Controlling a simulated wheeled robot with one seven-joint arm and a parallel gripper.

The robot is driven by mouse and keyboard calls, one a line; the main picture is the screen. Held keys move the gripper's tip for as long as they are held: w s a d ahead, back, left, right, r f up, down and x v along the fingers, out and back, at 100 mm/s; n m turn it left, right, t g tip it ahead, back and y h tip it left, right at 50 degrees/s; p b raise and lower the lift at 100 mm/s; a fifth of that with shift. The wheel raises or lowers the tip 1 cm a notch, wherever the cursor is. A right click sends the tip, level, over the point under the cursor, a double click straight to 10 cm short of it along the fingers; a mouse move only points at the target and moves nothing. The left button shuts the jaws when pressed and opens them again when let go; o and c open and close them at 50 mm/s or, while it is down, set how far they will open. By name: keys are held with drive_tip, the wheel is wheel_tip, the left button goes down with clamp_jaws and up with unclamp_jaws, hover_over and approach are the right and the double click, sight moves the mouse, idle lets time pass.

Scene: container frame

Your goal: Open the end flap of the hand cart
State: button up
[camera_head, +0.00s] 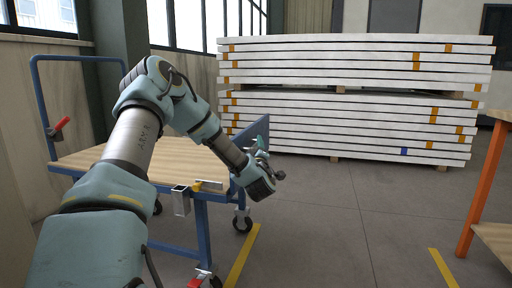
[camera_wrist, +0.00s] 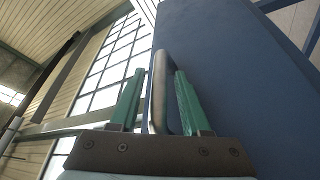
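The hand cart has a blue frame and a wooden deck (camera_head: 95,160), with a tall blue push handle (camera_head: 40,95) at its left end. Its blue end flap (camera_head: 285,128) stands up at the right end, partly hidden by my arm. In the wrist view the flap (camera_wrist: 235,85) fills the right side. A pale metal handle (camera_wrist: 157,85) beside the flap rises between the two green fingers of my gripper (camera_wrist: 159,80). The fingers are apart, with a gap visible beside the handle. My gripper (camera_head: 261,147) is at the flap in the head view; its fingertips are small there.
A yellow latch piece (camera_head: 208,186) and a metal bracket (camera_head: 181,200) are on the deck's near edge. A red lever (camera_head: 60,125) is on the push handle. Stacked white panels (camera_head: 350,100) stand behind. An orange-legged table (camera_head: 482,185) is at right; the floor between is clear.

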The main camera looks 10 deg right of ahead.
clamp_jaws()
idle(1.2)
